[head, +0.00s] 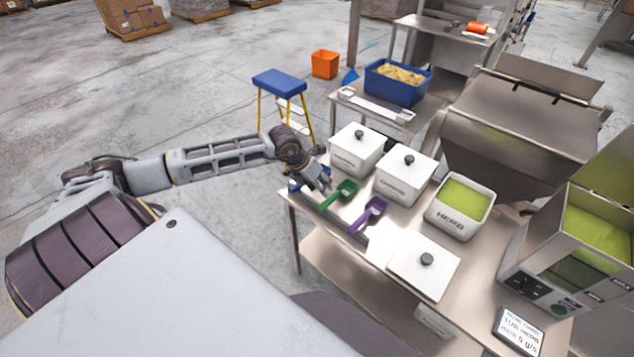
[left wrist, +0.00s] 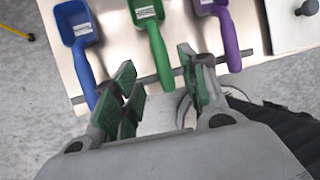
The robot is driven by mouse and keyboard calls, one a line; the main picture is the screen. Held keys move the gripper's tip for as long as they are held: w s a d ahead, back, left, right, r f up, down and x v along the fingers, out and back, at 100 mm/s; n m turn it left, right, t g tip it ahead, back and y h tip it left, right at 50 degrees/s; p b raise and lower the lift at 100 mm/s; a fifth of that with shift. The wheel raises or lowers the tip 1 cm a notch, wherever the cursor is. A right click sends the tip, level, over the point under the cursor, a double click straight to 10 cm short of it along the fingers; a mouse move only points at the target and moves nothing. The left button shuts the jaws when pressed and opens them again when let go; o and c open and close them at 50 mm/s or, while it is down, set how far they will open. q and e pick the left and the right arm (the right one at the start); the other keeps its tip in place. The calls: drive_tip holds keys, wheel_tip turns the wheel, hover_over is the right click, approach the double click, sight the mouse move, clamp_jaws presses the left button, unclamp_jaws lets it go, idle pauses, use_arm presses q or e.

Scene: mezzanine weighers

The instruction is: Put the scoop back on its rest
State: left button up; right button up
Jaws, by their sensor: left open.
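Three scoops lie side by side at the table's near edge: a blue scoop (left wrist: 74,24), mostly hidden by my gripper in the head view, a green scoop (head: 346,190) and a purple scoop (head: 374,207). Their handles point toward the edge, across a dark strip (left wrist: 262,60) that may be the rest. My left gripper (head: 322,182) is open at the near edge. In the left wrist view, the green scoop's handle (left wrist: 161,62) reaches between the fingers of my left gripper (left wrist: 160,82), apparently without contact. My right gripper is not in view.
Two lidded white tubs (head: 355,153) (head: 404,179) stand behind the scoops. An open herb tub (head: 460,207) is to their right, with a loose white lid (head: 424,268) on the table. A blue stool (head: 280,84) stands beyond my left arm.

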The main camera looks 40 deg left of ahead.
use_arm(q)
drive_tip(key=shift+v, duration=1)
